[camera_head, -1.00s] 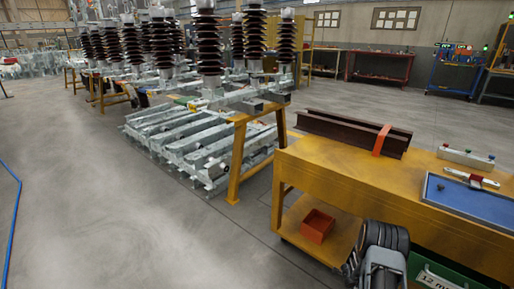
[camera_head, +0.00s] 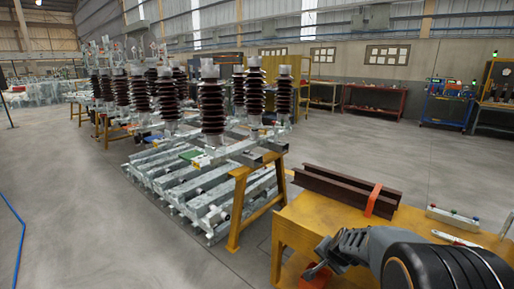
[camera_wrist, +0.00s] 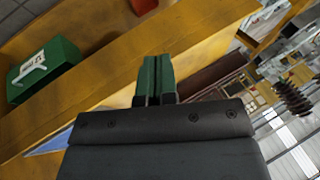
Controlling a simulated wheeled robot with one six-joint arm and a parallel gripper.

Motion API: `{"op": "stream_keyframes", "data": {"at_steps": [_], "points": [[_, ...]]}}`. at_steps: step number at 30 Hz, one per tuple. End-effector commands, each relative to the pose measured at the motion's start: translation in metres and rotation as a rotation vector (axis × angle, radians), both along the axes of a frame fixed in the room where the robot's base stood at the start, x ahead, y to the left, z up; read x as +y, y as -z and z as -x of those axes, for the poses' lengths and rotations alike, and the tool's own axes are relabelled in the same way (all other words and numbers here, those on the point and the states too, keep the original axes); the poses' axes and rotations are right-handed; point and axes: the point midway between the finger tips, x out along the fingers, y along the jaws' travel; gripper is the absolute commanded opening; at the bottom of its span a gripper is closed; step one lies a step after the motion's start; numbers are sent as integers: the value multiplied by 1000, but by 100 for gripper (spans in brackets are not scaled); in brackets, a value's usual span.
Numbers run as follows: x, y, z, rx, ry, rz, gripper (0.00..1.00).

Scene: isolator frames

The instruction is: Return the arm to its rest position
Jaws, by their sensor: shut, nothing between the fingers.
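My gripper (camera_head: 326,254) is raised beside the front left corner of the yellow workbench (camera_head: 290,228) in the head view, with my dark arm behind it at the lower right. In the wrist view my gripper's green fingers (camera_wrist: 155,76) are together with nothing between them. The workbench also fills much of the wrist view (camera_wrist: 90,95), seen at a slant.
A brown steel beam (camera_head: 335,187) with an orange strap (camera_head: 373,199) lies on the bench. A small block with coloured knobs (camera_head: 453,217) sits right of it. An orange bin (camera_head: 317,278) is below my gripper. Insulator frames (camera_head: 235,172) stand left. Open floor (camera_head: 85,220) lies further left.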

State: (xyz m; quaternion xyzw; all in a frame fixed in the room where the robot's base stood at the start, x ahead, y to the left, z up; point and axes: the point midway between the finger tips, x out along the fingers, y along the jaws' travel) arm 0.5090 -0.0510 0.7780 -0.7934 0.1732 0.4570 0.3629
Motion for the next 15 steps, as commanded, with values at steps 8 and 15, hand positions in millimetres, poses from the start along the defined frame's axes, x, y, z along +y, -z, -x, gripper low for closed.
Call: {"op": "stream_keyframes", "data": {"at_steps": [8,15], "points": [[53,-179,113,84,-468,192,0],[57,-235,183,161,-678,338,0]]}}
